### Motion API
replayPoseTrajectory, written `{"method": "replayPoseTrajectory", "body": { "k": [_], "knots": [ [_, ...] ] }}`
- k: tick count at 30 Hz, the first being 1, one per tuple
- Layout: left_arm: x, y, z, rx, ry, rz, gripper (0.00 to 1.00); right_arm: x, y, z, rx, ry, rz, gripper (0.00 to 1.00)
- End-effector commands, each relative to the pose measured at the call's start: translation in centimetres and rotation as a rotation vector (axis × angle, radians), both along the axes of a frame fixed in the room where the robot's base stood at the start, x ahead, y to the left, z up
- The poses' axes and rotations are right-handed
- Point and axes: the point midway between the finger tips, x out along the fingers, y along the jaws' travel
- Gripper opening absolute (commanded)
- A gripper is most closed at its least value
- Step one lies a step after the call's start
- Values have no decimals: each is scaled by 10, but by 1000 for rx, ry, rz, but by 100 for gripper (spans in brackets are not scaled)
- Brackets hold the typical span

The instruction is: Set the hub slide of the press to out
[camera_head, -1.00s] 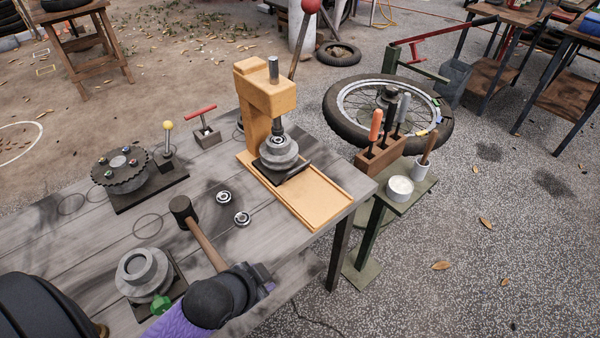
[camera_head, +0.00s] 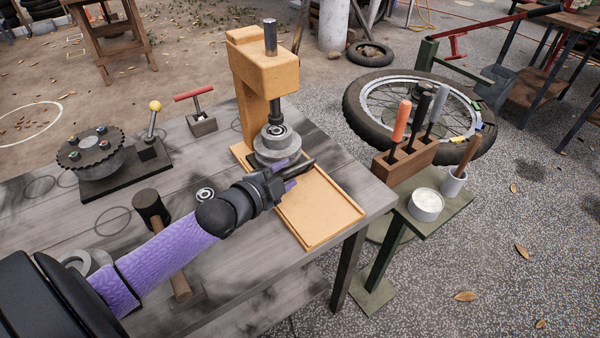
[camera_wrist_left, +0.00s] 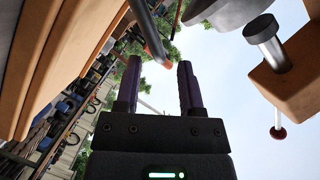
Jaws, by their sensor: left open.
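The press (camera_head: 262,66) is an orange frame with a grey ram, standing on the table. A grey hub (camera_head: 277,148) sits below the ram, over the back part of the orange bed (camera_head: 320,205). The hub slide under it is largely hidden by my left gripper (camera_head: 292,178), which is low over the bed, just in front of the hub. In the left wrist view the purple fingers (camera_wrist_left: 160,85) are apart. A dark bar (camera_wrist_left: 148,30) shows near the fingertips; whether it lies between them I cannot tell. My right gripper is not in view.
A mallet (camera_head: 151,206) lies under my left forearm. A geared fixture (camera_head: 92,155) and a yellow-knobbed lever (camera_head: 154,118) stand at the left. A tool block (camera_head: 404,158) and a white tub (camera_head: 426,204) are on a green stand right of the bed. The bed's front is clear.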

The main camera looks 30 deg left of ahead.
Motion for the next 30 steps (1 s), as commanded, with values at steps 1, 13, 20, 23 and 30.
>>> {"method": "replayPoseTrajectory", "body": {
  "k": [1, 13, 20, 23, 30],
  "knots": [
    [10, 0, -7, 0, 1, 1, 50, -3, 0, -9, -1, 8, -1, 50],
    [40, -4, -9, 0, 2, 0, 50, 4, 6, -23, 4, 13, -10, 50],
    [40, -4, -9, -1, 2, 0, 29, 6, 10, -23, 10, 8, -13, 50],
    [40, -4, -9, -1, 2, 0, 7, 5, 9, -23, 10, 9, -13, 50],
    [40, -4, -9, -1, 4, 0, 0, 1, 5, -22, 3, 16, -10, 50]
  ]
}}
